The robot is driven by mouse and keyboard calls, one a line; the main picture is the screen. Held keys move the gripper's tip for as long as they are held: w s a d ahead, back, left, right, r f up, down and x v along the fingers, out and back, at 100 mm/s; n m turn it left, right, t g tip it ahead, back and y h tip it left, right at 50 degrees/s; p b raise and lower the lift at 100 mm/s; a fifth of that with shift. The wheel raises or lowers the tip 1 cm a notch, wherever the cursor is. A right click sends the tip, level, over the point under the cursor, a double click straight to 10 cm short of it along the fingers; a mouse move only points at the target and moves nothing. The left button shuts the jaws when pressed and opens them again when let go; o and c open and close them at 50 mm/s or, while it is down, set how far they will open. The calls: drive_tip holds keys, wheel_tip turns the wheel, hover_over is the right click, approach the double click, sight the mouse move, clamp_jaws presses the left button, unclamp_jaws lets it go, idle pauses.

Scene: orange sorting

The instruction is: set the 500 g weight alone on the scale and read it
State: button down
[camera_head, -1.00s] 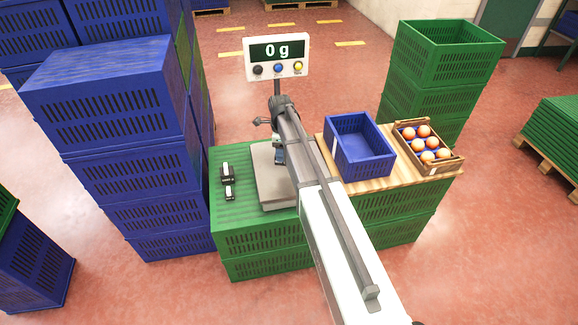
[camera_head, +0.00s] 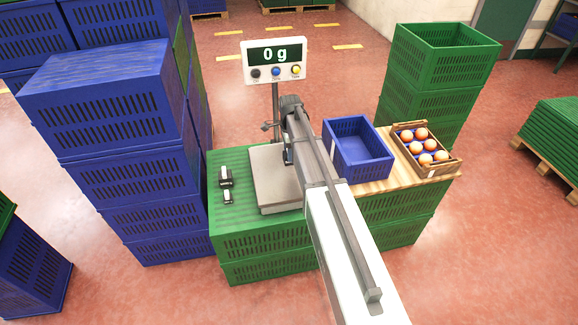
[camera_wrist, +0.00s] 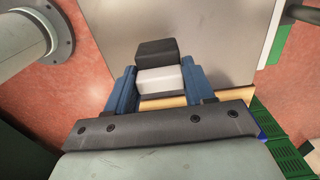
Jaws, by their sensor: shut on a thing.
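My gripper (camera_wrist: 160,82) is shut on a dark block with a white part, a weight (camera_wrist: 156,50), between its two blue fingers in the wrist view. No mass marking on it is legible. The scale's pale plate (camera_head: 270,188) lies beneath my gripper; I cannot tell how big the gap is. In the head view my arm hides the held weight and the plate's right side. The scale display (camera_head: 275,60) reads 0 g. A larger dark weight (camera_head: 226,179) and a smaller one (camera_head: 228,197) stand on the green crate, left of the plate.
A blue crate (camera_head: 358,150), seemingly empty, and a wooden box of oranges (camera_head: 428,148) stand right of the scale on a wooden board (camera_head: 398,180). Tall blue crate stacks (camera_head: 125,150) rise at the left; green crates (camera_head: 440,70) are stacked behind.

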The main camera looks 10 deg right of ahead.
drive_tip(key=c, duration=1.9)
unclamp_jaws()
drive_tip(key=shift+f, duration=3.75)
drive_tip(key=shift+o, duration=0.2)
drive_tip(key=shift+f, duration=0.15)
drive_tip(key=o, duration=1.5)
drive_tip(key=shift+c, duration=0.2)
wheel_tip(320, 180, up, 12)
drive_tip(key=shift+r, duration=0.15)
